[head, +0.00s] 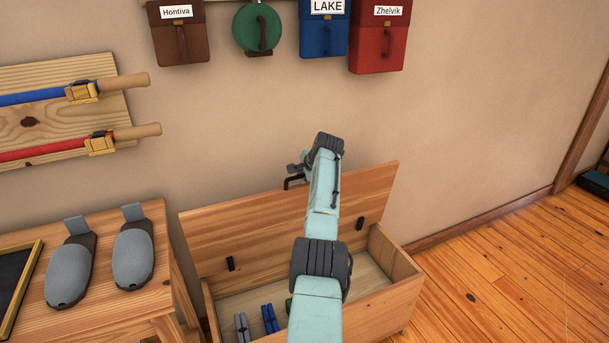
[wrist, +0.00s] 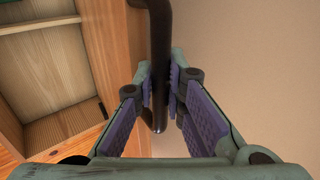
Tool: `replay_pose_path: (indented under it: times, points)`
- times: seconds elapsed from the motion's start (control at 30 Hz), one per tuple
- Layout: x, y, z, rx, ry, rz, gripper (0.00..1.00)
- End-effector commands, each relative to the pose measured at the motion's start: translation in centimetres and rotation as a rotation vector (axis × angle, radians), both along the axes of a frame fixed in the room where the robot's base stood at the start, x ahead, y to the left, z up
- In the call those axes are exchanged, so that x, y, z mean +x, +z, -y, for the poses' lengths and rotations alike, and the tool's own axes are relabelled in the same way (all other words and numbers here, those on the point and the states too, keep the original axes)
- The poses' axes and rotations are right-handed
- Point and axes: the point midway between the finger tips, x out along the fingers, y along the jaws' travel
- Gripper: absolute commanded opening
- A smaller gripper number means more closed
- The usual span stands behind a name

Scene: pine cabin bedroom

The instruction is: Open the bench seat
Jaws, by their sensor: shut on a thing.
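The wooden bench seat lid (head: 240,230) stands raised and tilted back toward the wall, with the box (head: 385,310) open below it. My gripper (head: 296,174) is at the lid's upper edge, partly hidden behind my arm in the head view. In the wrist view my gripper (wrist: 161,85) is shut on a dark bar handle (wrist: 159,35), with the purple finger pads on either side of it. The lid also shows beside the handle in the wrist view (wrist: 112,50).
Grey and blue clip-like items (head: 269,319) lie inside the box. A wooden table (head: 100,307) with two grey slipper-like objects (head: 133,258) stands at left. Several bags hang on the wall above, including a red one (head: 378,45). The floor at right (head: 490,270) is clear.

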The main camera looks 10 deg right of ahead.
Motion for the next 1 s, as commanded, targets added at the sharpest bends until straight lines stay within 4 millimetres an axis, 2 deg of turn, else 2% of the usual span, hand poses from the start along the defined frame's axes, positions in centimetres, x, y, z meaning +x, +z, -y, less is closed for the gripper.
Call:
replay_pose_path:
  times: [0.27,0.3,0.57,1.0]
  points:
    - [-0.04,-0.18,-0.05,-0.003,0.002,-0.002,0.0]
    - [-0.04,-0.18,-0.05,-0.003,0.002,-0.002,0.14]
    - [-0.04,-0.13,-0.01,-0.002,0.002,-0.001,0.31]
    - [-0.22,0.19,0.11,-0.001,0.001,-0.001,0.32]
